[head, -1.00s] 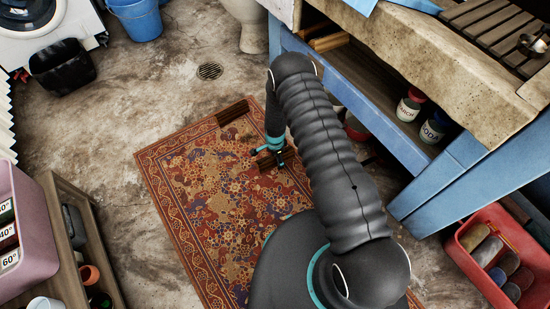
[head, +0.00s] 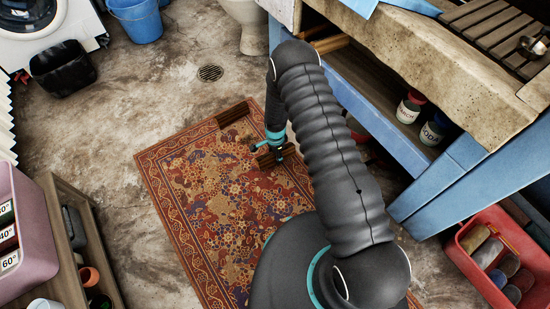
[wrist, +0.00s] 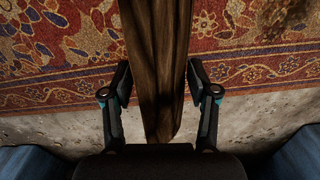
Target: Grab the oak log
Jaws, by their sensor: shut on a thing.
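A dark brown wooden log (wrist: 160,70) runs lengthwise between the two fingers of my gripper (wrist: 160,95) in the wrist view. My gripper (head: 268,148) is shut on it, over the right part of the patterned rug in the head view. The log (head: 270,158) is partly hidden by the gripper there. I cannot tell whether it touches the rug. A second dark brown log (head: 232,113) lies at the rug's far edge, apart from my gripper. Neither view shows clearly which wood each one is.
The red patterned rug (head: 205,200) lies on a stained concrete floor. A blue-framed stone trough (head: 420,70) stands to the right, with jars (head: 408,107) beneath it. A red crate (head: 505,255) is at lower right. A wooden shelf (head: 85,235) stands at left. Floor near the drain (head: 210,73) is clear.

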